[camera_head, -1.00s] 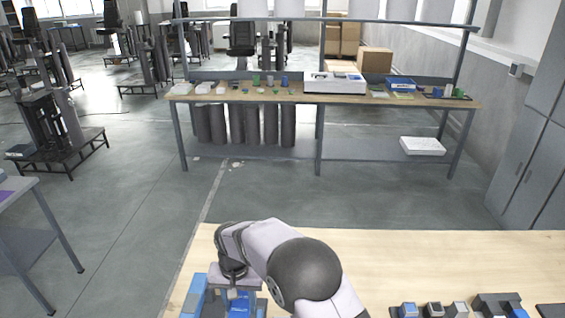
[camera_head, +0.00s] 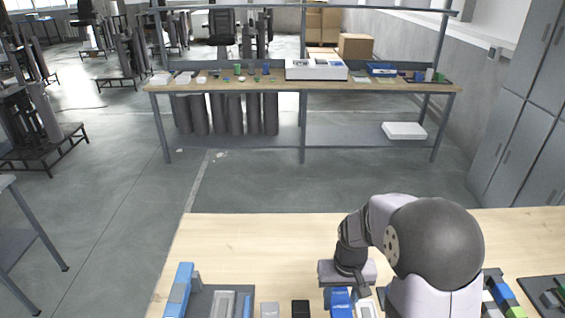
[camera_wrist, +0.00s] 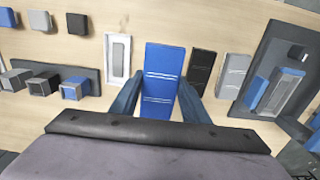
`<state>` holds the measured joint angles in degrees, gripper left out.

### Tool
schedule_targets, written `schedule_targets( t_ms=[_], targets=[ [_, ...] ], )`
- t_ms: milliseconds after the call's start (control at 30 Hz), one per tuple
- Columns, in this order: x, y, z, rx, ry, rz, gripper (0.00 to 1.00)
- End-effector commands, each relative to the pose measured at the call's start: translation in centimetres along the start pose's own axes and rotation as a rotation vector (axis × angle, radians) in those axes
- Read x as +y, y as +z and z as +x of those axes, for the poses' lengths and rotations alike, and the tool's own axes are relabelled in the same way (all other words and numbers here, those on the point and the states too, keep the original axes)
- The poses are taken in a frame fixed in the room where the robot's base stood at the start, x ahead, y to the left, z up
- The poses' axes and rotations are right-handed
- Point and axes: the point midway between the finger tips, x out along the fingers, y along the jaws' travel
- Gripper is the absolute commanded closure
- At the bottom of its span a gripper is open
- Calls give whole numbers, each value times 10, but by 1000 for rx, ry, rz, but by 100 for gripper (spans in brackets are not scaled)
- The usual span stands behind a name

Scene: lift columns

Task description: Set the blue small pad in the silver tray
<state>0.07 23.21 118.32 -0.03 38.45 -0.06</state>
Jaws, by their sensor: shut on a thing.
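My gripper (camera_wrist: 160,88) is shut on a blue small pad (camera_wrist: 163,58), a flat block with pale lines across it, in the wrist view. The pad also shows under my gripper (camera_head: 347,284) in the head view (camera_head: 340,301). I cannot tell whether it is clear of the table. A silver tray (camera_wrist: 287,90), long and narrow, sits in a dark fixture at the right of the wrist view, beside a blue piece. It shows at the lower left of the head view (camera_head: 222,304), away from my gripper.
A white-rimmed tray (camera_wrist: 109,61) lies just left of the pad in the wrist view. A black block (camera_wrist: 201,70) and a silver block (camera_wrist: 234,70) lie to its right. A rack (camera_wrist: 50,78) holds several blocks. The wooden table (camera_head: 255,238) is clear behind these.

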Motion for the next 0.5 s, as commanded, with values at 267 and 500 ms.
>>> schedule_targets(
  t_ms=[267, 500],
  targets=[
    [-7, -5, 0, 2, 0, -3, 82],
    [-55, -29, 4, 3, 0, -10, 82]
  ],
)
